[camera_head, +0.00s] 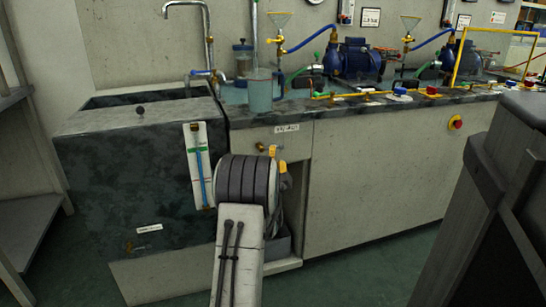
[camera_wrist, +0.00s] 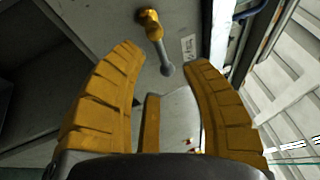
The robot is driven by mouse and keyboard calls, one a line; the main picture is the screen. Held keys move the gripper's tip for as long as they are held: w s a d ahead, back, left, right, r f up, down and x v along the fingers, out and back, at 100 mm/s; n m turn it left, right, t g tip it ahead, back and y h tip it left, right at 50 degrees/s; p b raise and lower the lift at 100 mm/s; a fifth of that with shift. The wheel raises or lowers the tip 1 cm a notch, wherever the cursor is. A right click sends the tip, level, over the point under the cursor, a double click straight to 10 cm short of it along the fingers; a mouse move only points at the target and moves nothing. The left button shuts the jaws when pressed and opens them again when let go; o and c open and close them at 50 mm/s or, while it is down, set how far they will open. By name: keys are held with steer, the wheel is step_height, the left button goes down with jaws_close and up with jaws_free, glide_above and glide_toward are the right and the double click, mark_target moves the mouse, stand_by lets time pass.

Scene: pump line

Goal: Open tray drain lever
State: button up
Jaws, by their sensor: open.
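The lever (camera_wrist: 158,48) shows in the wrist view as a grey handle with a rounded end on a brass valve body (camera_wrist: 150,19), mounted on a grey panel. A small white label (camera_wrist: 189,46) sits beside it. My gripper (camera_wrist: 165,60) is open, its two yellow fingers spread either side of the lever's free end in the picture. I cannot tell how much depth separates them, and I see no contact. In the head view, my gripper (camera_head: 274,154) is largely hidden behind my arm, in front of the cabinet below a white label (camera_head: 287,129).
The cabinet's pale front (camera_head: 380,180) runs right, below a dark worktop with pumps and funnels. A dark sink block (camera_head: 135,180) stands left, with a blue gauge tube (camera_head: 200,170) on its front. A dark bench (camera_head: 500,200) stands at near right.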

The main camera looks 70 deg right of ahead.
steer(key=shift+b+x, duration=0.3)
steer(key=shift+x, duration=1.95)
steer(key=shift+c, duration=0.3)
jaws_close()
